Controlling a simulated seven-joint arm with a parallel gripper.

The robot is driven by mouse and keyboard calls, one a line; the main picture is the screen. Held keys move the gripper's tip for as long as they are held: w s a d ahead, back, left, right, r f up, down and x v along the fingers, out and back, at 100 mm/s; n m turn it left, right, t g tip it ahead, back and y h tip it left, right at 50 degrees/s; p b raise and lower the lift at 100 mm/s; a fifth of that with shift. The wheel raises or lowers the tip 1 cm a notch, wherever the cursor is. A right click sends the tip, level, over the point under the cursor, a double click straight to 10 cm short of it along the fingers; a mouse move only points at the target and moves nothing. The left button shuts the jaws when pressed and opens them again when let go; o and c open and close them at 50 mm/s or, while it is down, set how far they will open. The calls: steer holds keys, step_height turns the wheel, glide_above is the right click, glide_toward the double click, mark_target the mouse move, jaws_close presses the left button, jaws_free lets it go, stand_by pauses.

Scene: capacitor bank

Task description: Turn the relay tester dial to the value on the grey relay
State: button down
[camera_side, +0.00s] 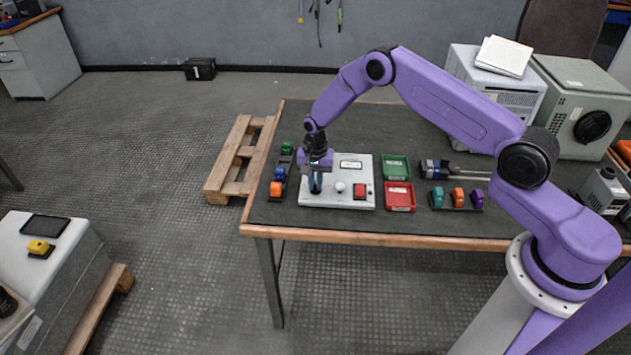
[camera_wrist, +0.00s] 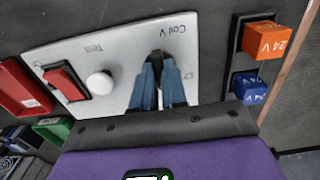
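The relay tester is a pale panel (camera_side: 345,196) on the bench with a small display, a white button (camera_side: 340,187) and a red switch (camera_side: 360,190). My gripper (camera_side: 316,188) points down at its left part; in the wrist view its blue fingers (camera_wrist: 160,62) stand close together at the "Coil V" label (camera_wrist: 174,29). Left of the panel are an orange relay (camera_side: 276,189) marked 24 V (camera_wrist: 277,40), a blue relay (camera_side: 279,173) and a green one (camera_side: 287,148). I cannot make out a grey relay.
A green tray (camera_side: 396,166) and a red tray (camera_side: 400,196) lie right of the tester. Teal (camera_side: 437,196), orange (camera_side: 457,197) and purple (camera_side: 477,198) relays stand further right. A yellow part (camera_side: 39,247) sits on a separate cabinet. The bench behind the tester is clear.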

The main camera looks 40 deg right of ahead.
mark_target(315, 185)
stand_by(0.4)
steer(key=n, duration=0.5)
steer(key=shift+n, duration=0.4)
steer(key=n, duration=0.6)
stand_by(0.4)
steer(key=c, duration=1.2)
jaws_free()
steer(key=shift+o, duration=0.2)
step_height(315, 185, up, 18)
steer(key=shift+f, duration=0.25)
